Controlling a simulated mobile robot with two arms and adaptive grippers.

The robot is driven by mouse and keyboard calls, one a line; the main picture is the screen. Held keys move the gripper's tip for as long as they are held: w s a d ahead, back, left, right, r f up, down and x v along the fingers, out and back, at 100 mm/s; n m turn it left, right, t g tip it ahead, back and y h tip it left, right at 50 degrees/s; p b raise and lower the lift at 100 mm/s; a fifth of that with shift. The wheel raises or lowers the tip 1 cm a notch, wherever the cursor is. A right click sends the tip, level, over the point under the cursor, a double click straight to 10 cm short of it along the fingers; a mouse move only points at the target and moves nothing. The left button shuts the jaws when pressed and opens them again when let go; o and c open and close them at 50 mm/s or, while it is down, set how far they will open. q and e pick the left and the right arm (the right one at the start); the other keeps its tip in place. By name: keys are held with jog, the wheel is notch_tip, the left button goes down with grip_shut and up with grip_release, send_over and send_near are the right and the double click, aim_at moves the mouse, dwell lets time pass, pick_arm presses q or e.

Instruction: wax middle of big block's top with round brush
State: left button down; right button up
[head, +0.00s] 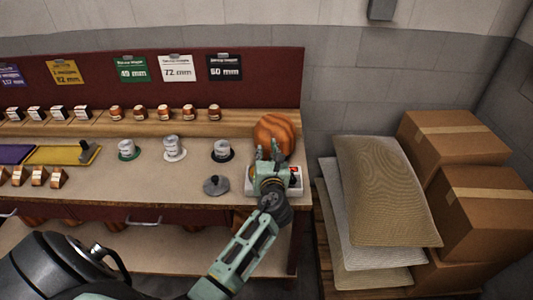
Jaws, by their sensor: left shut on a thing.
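The big block (277,132) is a rounded, orange-brown wooden form at the right end of the workbench. My left gripper (269,151) is in front of the block in the head view, its fingers pointing up and overlapping the block's lower left part. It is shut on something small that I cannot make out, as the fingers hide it. I cannot tell whether it touches the block. I cannot clearly identify the round brush. The middle of the block's top shows above the fingers. My right gripper is not in view.
A white device (296,178) with a red part sits beside my gripper. A dark grey disc with a knob (216,185) lies left of it. Small cans (173,149), a yellow tray (62,156) and small wooden blocks stand further left. Sacks (385,185) and cartons (455,145) fill the right side.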

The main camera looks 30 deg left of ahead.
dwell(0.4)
pick_arm(q)
jog(key=shift+f, duration=0.25)
dwell(0.3)
jog(key=shift+f+b, duration=0.4)
jog(key=shift+b, duration=0.05)
dwell(0.6)
notch_tip(320, 180, up, 7)
jog(key=p, duration=0.8)
jog(key=shift+r, duration=0.1)
dwell(0.8)
